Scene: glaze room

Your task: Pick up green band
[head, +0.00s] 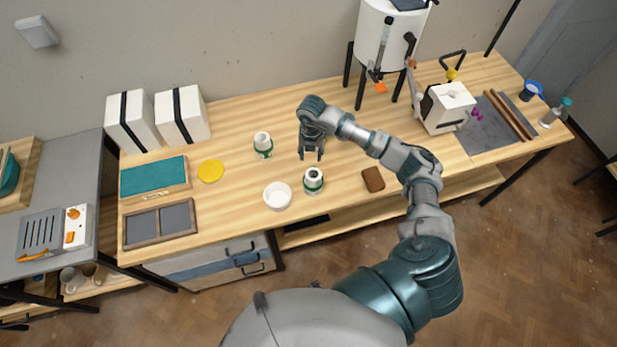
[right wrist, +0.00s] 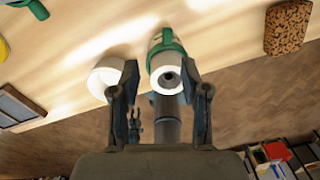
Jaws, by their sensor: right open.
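Two white jars stand on the wooden table, each with a green band around it. The nearer jar's green band (head: 314,184) shows low on its side; the other green band (head: 265,154) is on the jar farther back left. My right gripper (head: 311,157) is open and empty, just behind the nearer jar in the head view. In the right wrist view, one jar's green band (right wrist: 166,44) lies beyond the fingertips of my right gripper (right wrist: 160,82), with the jar's white rim in line with the gap. Contact cannot be told. My left gripper is not recognisable in either view.
A white bowl (head: 278,195) stands close left of the nearer jar and also shows in the wrist view (right wrist: 105,77). A brown block (head: 373,179) lies to the right. A yellow disc (head: 210,171) and framed trays lie left. A white kiln (head: 386,35) stands behind.

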